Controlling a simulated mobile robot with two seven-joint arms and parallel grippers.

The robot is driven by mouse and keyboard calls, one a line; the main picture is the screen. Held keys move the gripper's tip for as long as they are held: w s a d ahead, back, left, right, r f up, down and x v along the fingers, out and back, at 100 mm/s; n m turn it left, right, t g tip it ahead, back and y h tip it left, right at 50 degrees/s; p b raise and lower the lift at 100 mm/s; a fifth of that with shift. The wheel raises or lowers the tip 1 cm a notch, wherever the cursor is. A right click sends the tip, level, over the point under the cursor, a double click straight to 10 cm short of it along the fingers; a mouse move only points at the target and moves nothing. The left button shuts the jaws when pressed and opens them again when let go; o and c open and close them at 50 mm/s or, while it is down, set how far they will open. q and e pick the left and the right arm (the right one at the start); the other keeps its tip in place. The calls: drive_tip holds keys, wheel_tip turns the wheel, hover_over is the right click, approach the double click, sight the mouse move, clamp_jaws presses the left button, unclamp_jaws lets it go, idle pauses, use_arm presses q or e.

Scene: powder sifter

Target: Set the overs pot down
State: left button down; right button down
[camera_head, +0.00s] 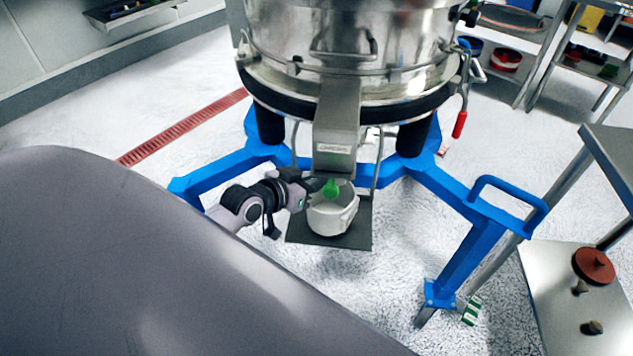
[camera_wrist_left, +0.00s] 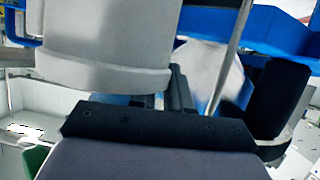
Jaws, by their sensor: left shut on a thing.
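The overs pot (camera_head: 332,218) is a pale, round, open-topped pot. It is upright under the sifter's spout (camera_head: 337,130), over a dark square plate (camera_head: 357,240). I cannot tell whether its base touches the plate. In the left wrist view the pot (camera_wrist_left: 105,45) fills the upper left beside my dark gripper fingers (camera_wrist_left: 168,92). My right gripper is not in view.
The steel sifter (camera_head: 350,40) stands on a blue frame (camera_head: 470,245) whose legs spread around the plate. A steel cart (camera_head: 560,300) with a red-brown lid (camera_head: 593,265) is at the right. Shelves stand at the back right. White floor lies open between.

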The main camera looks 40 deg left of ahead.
use_arm(q)
drive_tip(key=shift+w+d+f, duration=0.1)
drive_tip(key=shift+w+f, duration=0.5)
drive_tip(key=shift+w, duration=0.05)
drive_tip(key=shift+f, duration=0.15)
drive_tip(key=c, duration=1)
unclamp_jaws()
drive_tip(key=shift+s, duration=0.1)
drive_tip(key=shift+c, duration=0.2)
drive_tip(key=p+v, duration=0.2)
drive_tip(key=v, duration=0.9)
drive_tip(key=s+d+f+g, duration=0.1)
drive_tip(key=s+d+f, duration=0.3)
drive_tip(key=s+d, duration=0.1)
drive_tip(key=s+d+f+m+g, duration=0.1)
drive_tip(key=s+d+f, duration=0.3)
drive_tip(key=d, duration=0.4)
drive_tip(key=shift+s+d+f+g, duration=0.25)
drive_tip(key=shift+s+f+g, duration=0.15)
drive_tip(key=shift+f, duration=0.3)
